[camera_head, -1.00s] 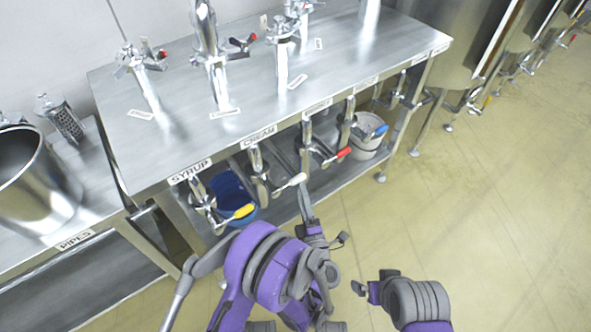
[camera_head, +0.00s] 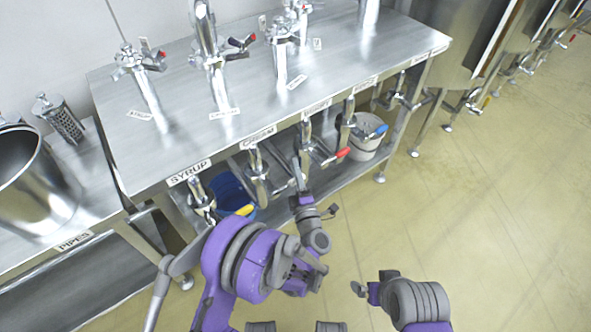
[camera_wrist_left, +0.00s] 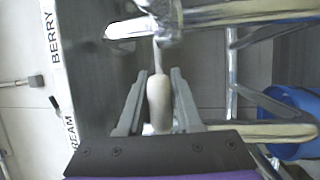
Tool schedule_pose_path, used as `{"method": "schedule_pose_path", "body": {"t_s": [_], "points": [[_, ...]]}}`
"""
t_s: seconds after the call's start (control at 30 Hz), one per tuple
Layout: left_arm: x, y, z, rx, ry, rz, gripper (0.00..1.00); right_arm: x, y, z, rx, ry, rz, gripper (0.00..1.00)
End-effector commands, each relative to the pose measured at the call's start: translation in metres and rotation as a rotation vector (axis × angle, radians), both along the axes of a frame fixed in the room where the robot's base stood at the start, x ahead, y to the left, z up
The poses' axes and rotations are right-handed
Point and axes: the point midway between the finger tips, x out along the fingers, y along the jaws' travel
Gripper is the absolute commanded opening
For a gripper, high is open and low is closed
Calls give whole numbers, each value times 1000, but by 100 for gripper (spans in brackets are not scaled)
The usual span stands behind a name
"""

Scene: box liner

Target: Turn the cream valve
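The cream valve (camera_head: 258,168) is a metal tap below the CREAM label on the bench front. Its pale handle (camera_wrist_left: 159,102) shows clearly in the left wrist view, but my left gripper and arm mostly cover it in the head view. My left gripper (camera_wrist_left: 158,98) is open, with one finger on each side of the handle. Narrow gaps show between handle and fingers. In the head view the left gripper (camera_head: 299,182) is at the handle's end. My right gripper (camera_head: 364,290) is low, away from the bench, and its fingers are too small to read.
The yellow syrup handle (camera_head: 245,211) is close to the left, partly behind my arm. The red handle (camera_head: 343,153) and blue handle (camera_head: 377,131) are to the right. A blue bucket (camera_head: 231,191) and a white bucket (camera_head: 362,148) stand beneath. Floor at right is free.

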Motion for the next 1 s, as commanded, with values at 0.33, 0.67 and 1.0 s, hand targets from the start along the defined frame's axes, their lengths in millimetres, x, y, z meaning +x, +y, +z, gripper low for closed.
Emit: {"method": "schedule_pose_path", "body": {"t_s": [0.33,0.67,1.0], "points": [[0,0,0,0,0,0,0,0,0,0,0,0,0,100],[0,0,0,0,0,0,0,0,0,0,0,0,0,100],[0,0,0,0,0,0,0,0,0,0,0,0,0,100]]}}
